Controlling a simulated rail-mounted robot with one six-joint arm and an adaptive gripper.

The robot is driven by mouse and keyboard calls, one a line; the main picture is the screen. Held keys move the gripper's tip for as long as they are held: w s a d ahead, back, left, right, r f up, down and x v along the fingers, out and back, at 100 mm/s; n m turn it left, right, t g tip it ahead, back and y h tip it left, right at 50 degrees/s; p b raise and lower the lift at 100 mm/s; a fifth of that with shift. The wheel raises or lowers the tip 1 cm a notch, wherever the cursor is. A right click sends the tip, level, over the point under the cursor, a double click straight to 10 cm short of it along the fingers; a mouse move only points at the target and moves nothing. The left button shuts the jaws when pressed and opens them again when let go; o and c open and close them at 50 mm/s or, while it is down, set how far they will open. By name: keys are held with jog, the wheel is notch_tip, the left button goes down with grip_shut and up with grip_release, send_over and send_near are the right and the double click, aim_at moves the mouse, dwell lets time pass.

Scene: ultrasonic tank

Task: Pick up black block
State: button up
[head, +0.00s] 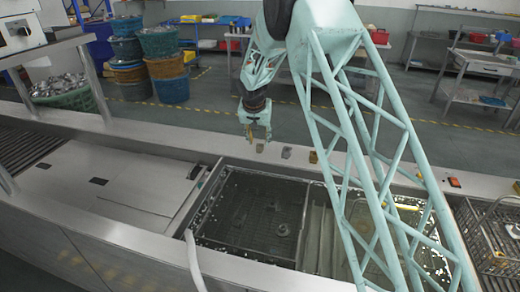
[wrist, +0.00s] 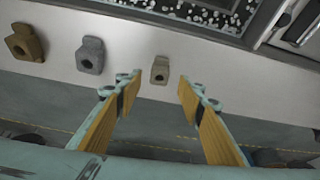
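No block that looks clearly black shows. Three small blocks, each with a round hole, stand apart in a row on the steel ledge. In the wrist view these are a brown block (wrist: 26,42), a grey block (wrist: 90,56) and a smaller beige-grey block (wrist: 160,70). The head view shows the brown block (head: 313,157), the grey block (head: 286,152) and the smaller block (head: 260,147). My gripper (wrist: 158,90) is open and empty. Its fingertips lie either side of the smaller block in the wrist view, apparently short of it. My gripper (head: 257,136) hangs above that block in the head view.
The water tank (head: 262,190) lies just in front of the ledge, with a basket inside. A steel cover (head: 110,180) is left of it. A wire basket (head: 495,240) stands at the right. A red switch (head: 454,182) sits on the ledge. Floor lies behind the ledge.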

aim_at(260, 146)
jog(key=shift+x, duration=2.15)
jog(key=shift+d, duration=0.1)
jog(key=c, duration=1)
